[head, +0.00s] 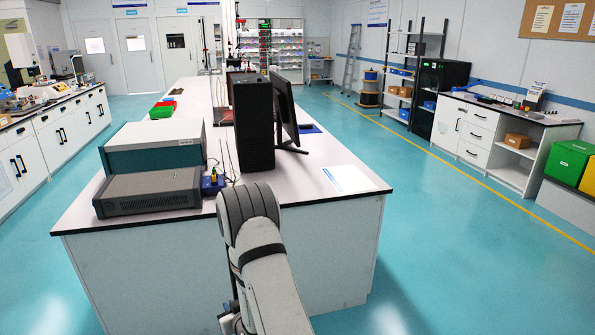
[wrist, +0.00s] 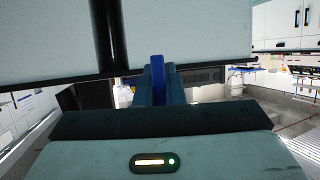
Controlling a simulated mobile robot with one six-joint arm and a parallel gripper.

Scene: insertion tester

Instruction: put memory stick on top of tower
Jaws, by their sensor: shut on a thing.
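The tower is a black computer case (head: 254,130) standing upright on the white bench in the head view. Nothing shows on the part of its top that I can see. In the wrist view my gripper (wrist: 158,84) is shut on a small blue upright piece, the memory stick (wrist: 157,66), whose end sticks out between the dark fingertips. The rest of the stick is hidden by the fingers. I cannot make out my gripper in the head view, where my arm is in front of the bench's near edge. I cannot identify the tower in the wrist view.
A monitor (head: 286,110) stands right of the tower. Stacked instruments (head: 150,191) and a small blue device (head: 213,183) are at its left. A white sheet (head: 346,178) lies on the bench (head: 310,190). In the wrist view, a pale panel (wrist: 200,35) fills the top.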

